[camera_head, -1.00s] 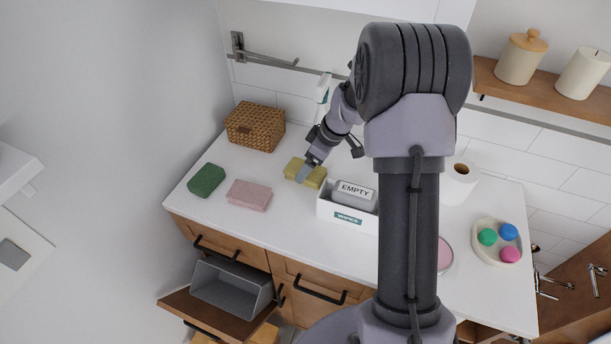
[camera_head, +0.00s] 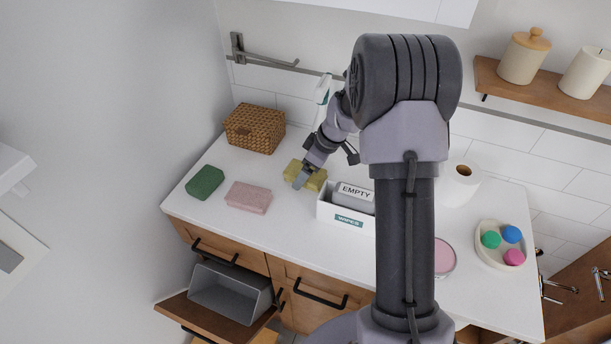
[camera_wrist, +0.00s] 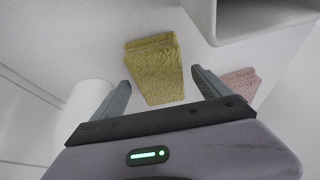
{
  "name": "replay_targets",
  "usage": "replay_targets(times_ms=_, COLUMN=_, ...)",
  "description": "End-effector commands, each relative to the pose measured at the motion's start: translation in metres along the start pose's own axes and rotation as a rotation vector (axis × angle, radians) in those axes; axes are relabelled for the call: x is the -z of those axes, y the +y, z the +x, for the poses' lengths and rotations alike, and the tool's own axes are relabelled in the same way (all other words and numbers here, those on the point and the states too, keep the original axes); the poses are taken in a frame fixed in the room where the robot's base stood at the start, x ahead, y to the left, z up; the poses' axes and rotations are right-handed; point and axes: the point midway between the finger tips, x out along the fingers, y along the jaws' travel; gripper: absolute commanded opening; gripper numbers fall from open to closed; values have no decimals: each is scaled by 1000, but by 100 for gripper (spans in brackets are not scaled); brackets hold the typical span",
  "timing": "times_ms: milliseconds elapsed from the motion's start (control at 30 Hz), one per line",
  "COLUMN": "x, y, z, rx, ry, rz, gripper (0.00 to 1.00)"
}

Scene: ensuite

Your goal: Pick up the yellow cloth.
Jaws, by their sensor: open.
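The yellow cloth (camera_head: 311,175) is a folded, fuzzy olive-yellow pad lying on the white counter, just left of the white wipes box. In the wrist view the yellow cloth (camera_wrist: 155,72) lies ahead of and partly between the fingers. My gripper (camera_head: 299,183) is over the cloth in the head view and hides part of it. In the wrist view my gripper (camera_wrist: 160,90) is open, with one finger to each side of the cloth's near end and nothing held. I cannot tell whether the fingers touch the cloth.
A white wipes box (camera_head: 326,212) with a grey pack marked EMPTY (camera_head: 354,193) stands close right of the cloth. A pink cloth (camera_head: 248,197) and green cloth (camera_head: 205,182) lie to the left. A wicker basket (camera_head: 254,128) and spray bottle (camera_head: 321,95) stand behind.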

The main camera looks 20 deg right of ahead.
Motion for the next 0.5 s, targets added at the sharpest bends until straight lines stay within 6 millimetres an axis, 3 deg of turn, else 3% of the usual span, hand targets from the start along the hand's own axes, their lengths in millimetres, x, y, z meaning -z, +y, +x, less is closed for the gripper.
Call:
replay_targets(times_ms=467, x=0, y=0, z=1, rx=0, ry=0, rz=0, gripper=87)
replay_targets(times_ms=500, x=0, y=0, z=1, rx=0, ry=0, rz=0, gripper=79)
